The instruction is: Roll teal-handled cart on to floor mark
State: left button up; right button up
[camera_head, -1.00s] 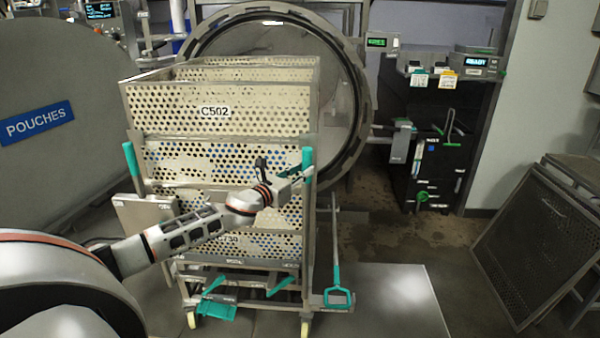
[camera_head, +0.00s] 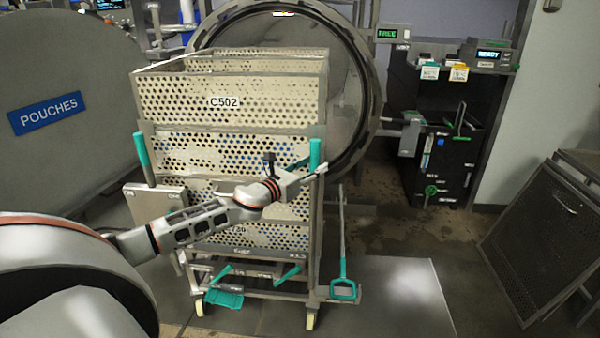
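The cart (camera_head: 318,262) stands upright in the middle, stacked with perforated cream baskets (camera_head: 232,85); the top one is labelled C502. It has an upright teal handle (camera_head: 141,150) on the left and another teal handle (camera_head: 315,154) on the right. My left gripper (camera_head: 321,170) is at the lower end of the right handle, seemingly touching it; whether its fingers are closed around it is unclear. My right gripper is out of view. A pale grey rectangle (camera_head: 400,295) lies on the floor right of the cart; I cannot tell whether it is the floor mark.
A round autoclave opening (camera_head: 372,95) stands behind the cart. The large POUCHES door (camera_head: 75,150) is at left. A dark equipment cabinet (camera_head: 450,165) is behind right, and a perforated panel (camera_head: 550,240) leans at right.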

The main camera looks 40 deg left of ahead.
pick_arm(q)
jog(key=s, duration=0.7)
jog(key=shift+s+a, duration=0.3)
dwell(0.4)
jog(key=s, duration=1.2)
jog(key=shift+a, duration=0.2)
dwell(0.6)
